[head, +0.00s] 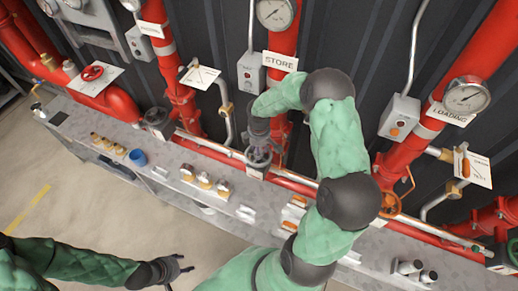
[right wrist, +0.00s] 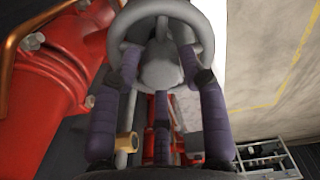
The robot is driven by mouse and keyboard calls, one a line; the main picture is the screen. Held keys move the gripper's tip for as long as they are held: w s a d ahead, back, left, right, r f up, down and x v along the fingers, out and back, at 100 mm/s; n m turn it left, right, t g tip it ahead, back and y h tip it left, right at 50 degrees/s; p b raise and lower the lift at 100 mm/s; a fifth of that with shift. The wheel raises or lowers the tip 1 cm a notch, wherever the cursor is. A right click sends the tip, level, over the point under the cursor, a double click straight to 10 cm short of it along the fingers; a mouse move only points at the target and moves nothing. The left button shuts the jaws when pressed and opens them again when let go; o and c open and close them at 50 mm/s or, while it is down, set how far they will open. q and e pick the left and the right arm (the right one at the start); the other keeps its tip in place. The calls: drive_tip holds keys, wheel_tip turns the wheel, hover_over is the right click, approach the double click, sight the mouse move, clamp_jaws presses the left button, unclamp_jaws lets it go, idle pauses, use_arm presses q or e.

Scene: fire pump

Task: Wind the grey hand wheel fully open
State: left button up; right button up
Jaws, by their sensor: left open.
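The grey hand wheel (head: 259,158) sits below the STORE sign, on the red pipework along the bench. In the right wrist view its round rim (right wrist: 160,20) is at the top, with the grey hub below. My right gripper (head: 258,130) is at the wheel, coming from above in the head view. In the right wrist view, the finger ends (right wrist: 160,68) of my right gripper lie on either side of the hub. Whether they press on it cannot be told. My left gripper (head: 178,271) is open and empty, low over the floor, away from the wheel.
A second dark grey wheel (head: 157,121) stands to the left, an orange wheel (head: 390,204) to the right, a red wheel (head: 92,73) far left. The bench holds a blue cup (head: 138,157) and several small fittings. The floor (head: 90,205) at left is clear.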

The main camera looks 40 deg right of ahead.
clamp_jaws()
drive_tip(key=shift+c, duration=1.7)
unclamp_jaws()
clamp_jaws()
drive_tip(key=shift+s+r+n+p, duration=0.1)
drive_tip(key=shift+n+p, duration=0.6)
drive_tip(key=shift+n, duration=0.5)
drive_tip(key=n+p, duration=0.2)
drive_tip(key=n, duration=0.1)
drive_tip(key=shift+n, duration=0.4)
drive_tip(key=shift+n+p, duration=0.35)
drive_tip(key=shift+n, duration=0.45)
